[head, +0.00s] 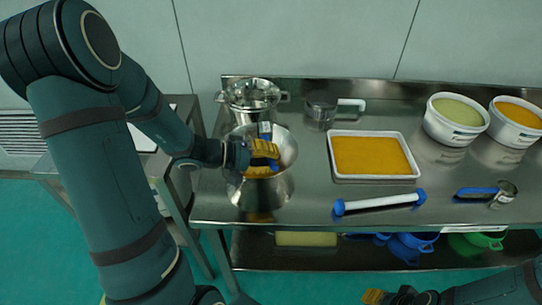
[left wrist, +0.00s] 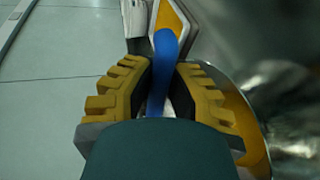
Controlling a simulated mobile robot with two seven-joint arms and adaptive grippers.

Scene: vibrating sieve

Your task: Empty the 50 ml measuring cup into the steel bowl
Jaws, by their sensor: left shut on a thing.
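My left gripper (head: 267,158) is shut on a blue handle (left wrist: 163,65), with its yellow fingers on either side in the left wrist view (left wrist: 162,95). The handle belongs to what looks like the measuring cup, whose pale edge and a yellow area show beyond the fingers; its tilt and contents cannot be told. The gripper is over the open top of the steel bowl (head: 262,193), at the left end of the steel table. The bowl's inside is partly hidden by the gripper. My right gripper (head: 378,297) shows only at the bottom edge, apart from everything; its opening is unclear.
Behind the bowl stands a steel sieve pot (head: 252,95), with a clear jug (head: 320,113) beside it. A white tray of orange powder (head: 372,155), a white-and-blue roller (head: 380,203), a blue-handled scoop (head: 478,192) and two tubs (head: 455,120) lie rightward.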

